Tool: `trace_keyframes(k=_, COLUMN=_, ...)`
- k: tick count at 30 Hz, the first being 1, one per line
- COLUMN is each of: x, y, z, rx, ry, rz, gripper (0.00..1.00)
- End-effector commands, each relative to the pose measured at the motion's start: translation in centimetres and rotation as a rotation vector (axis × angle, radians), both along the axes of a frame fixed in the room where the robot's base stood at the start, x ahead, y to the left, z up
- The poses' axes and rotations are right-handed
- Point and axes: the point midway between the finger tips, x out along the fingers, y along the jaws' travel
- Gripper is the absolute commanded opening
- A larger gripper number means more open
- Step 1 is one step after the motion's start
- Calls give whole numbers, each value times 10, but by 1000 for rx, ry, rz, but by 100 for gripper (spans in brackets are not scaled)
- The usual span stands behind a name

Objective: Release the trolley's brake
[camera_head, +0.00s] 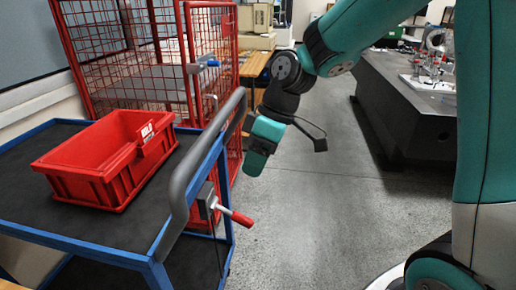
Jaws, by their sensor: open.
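The trolley (82,247) stands at the left, with a blue frame, dark decks and a grey bent handle (181,185). Its brake lever (236,217) has a red grip and sticks out to the right from a grey bracket (207,201) on the trolley's end, below the handle. My gripper (256,163) hangs in the air, pointing down, above and slightly right of the lever in the picture. It appears clear of the lever and the handle. It is open and holds nothing visible; its fingertips are seen small and from the side.
A red crate (78,176) sits on the trolley's top deck. A red mesh cage (120,55) with a blue-handled latch (207,63) stands behind. A dark granite table (392,115) with fixtures is at the right. The grey floor between is clear.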

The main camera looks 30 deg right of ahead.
Motion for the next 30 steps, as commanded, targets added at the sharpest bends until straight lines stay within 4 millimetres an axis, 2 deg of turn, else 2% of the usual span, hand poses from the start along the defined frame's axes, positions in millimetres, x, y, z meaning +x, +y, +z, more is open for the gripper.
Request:
trace_keyframes(k=1, x=-8, y=6, z=11, rx=-2, ry=3, rz=-6, gripper=54)
trace_keyframes(k=9, x=-48, y=27, z=44, rx=-14, ry=33, rz=-65, gripper=54)
trace_keyframes(k=18, x=-87, y=42, z=69, rx=-23, ry=62, rz=-122, gripper=54)
trace_keyframes(k=24, x=-97, y=45, z=74, rx=-27, ry=69, rz=-138, gripper=54)
trace_keyframes(k=30, x=-98, y=45, z=73, rx=-27, ry=70, rz=-140, gripper=54)
